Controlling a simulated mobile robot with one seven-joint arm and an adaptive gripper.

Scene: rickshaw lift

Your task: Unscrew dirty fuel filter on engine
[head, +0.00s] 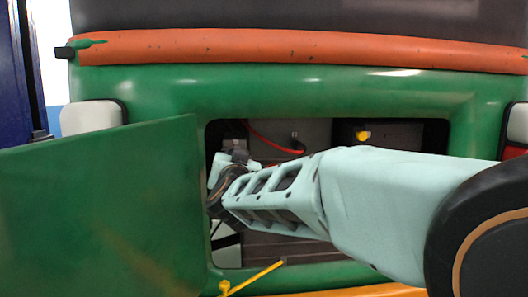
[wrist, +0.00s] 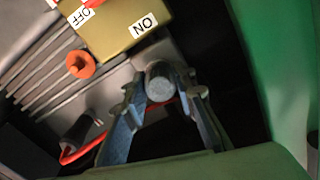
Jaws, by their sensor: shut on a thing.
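The dirty fuel filter (wrist: 159,80), a short grey cylinder with a speckled round end, shows in the middle of the wrist view. It sits just below a yellow box. My gripper (wrist: 160,92) has one finger on each side of it and is shut on it. In the head view my gripper (head: 229,176) reaches into the left part of the engine opening. The filter cannot be made out there, and my arm covers much of the engine (head: 290,245).
The yellow box (wrist: 133,22) carries ON and OFF labels. An orange knob (wrist: 80,65) and a red hose (wrist: 80,154) lie left of my fingers. The open green hatch door (head: 100,210) stands left of the opening. A yellow rod (head: 252,277) crosses the lower edge.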

